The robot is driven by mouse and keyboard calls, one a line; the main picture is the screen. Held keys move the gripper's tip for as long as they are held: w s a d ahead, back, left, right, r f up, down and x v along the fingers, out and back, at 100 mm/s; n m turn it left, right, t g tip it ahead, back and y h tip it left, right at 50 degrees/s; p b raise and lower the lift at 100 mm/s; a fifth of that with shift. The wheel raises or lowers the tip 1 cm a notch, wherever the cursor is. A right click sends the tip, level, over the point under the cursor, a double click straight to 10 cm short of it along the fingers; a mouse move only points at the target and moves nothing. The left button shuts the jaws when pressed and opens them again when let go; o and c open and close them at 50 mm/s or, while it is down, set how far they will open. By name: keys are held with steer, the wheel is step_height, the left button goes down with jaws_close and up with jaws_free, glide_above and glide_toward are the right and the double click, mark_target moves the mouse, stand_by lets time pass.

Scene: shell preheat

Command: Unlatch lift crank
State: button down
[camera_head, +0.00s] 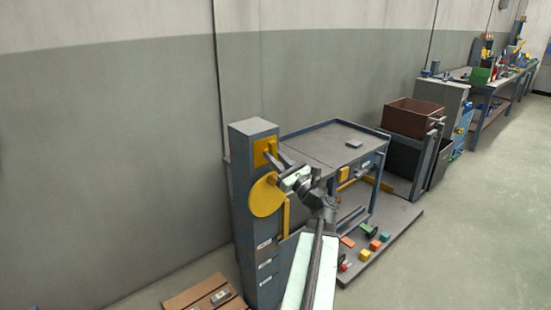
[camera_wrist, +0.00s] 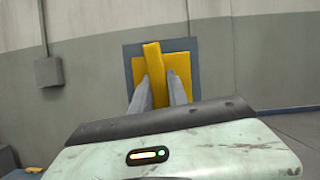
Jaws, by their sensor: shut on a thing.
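A blue-grey post (camera_head: 243,190) stands against the wall. Near its top is a yellow plate (camera_head: 259,158), and below that a round yellow disc (camera_head: 264,199) and an upright yellow handle (camera_head: 286,216). My gripper (camera_head: 272,153) reaches the yellow plate. In the wrist view, an upright yellow latch bar (camera_wrist: 153,60) stands in front of the plate, which also shows there (camera_wrist: 180,67). The two grey fingers of my gripper (camera_wrist: 159,84) are on either side of the bar and shut on it. The lower part of the bar is hidden by my gripper's body.
A grey bench (camera_head: 330,143) stands right of the post, with a low platform (camera_head: 388,243) holding several coloured blocks. A brown bin (camera_head: 412,118) is farther right. A cardboard box (camera_head: 205,295) lies at the post's foot. The floor at right is clear.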

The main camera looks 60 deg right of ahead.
steer(key=shift+m+h, duration=0.6)
steer(key=shift+m, duration=0.6)
steer(key=c, duration=1.3)
jaws_free()
steer(key=shift+s, duration=0.1)
